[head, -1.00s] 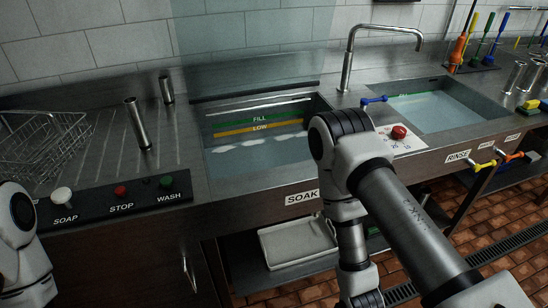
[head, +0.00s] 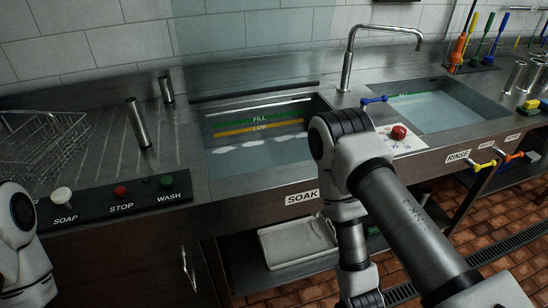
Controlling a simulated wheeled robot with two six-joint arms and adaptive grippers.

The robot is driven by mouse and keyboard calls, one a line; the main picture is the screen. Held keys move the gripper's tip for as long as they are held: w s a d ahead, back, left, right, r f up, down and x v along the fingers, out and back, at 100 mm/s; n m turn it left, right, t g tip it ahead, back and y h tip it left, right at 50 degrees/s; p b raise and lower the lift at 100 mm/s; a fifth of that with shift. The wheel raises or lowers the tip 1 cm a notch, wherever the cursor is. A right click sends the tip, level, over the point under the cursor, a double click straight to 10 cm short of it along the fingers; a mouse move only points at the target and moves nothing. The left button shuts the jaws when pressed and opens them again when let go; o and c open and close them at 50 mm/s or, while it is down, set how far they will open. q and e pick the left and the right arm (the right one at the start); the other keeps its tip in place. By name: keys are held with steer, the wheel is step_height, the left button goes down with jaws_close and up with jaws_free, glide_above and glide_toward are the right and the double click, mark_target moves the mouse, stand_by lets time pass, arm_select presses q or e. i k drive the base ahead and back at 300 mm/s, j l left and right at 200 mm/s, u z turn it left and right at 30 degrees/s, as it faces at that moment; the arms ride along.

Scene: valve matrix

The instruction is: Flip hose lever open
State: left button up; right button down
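Small levers sit along the front edge of the counter at the right in the head view: a yellow lever (head: 484,165) beside the RINSE label (head: 458,156), and an orange lever (head: 512,156) further right. The labels above these two are too small to read with certainty, so I cannot tell which is the hose lever. A blue lever (head: 374,100) stands at the base of the tap, between the two basins. My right arm crosses the middle right and my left arm shows at the left edge. Both grippers are outside the picture.
The soak basin (head: 212,165) is in the centre and the rinse basin (head: 475,121) at the right. A tall tap (head: 346,65) stands between them. A red knob (head: 398,132) sits on a white plate. A wire rack (head: 60,140) and a button panel (head: 90,207) are at the left.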

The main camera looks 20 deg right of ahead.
mark_target(507, 159)
steer(key=z, duration=2.2)
steer(key=i+l+u, duration=0.4)
steer(key=i+l, duration=1.85)
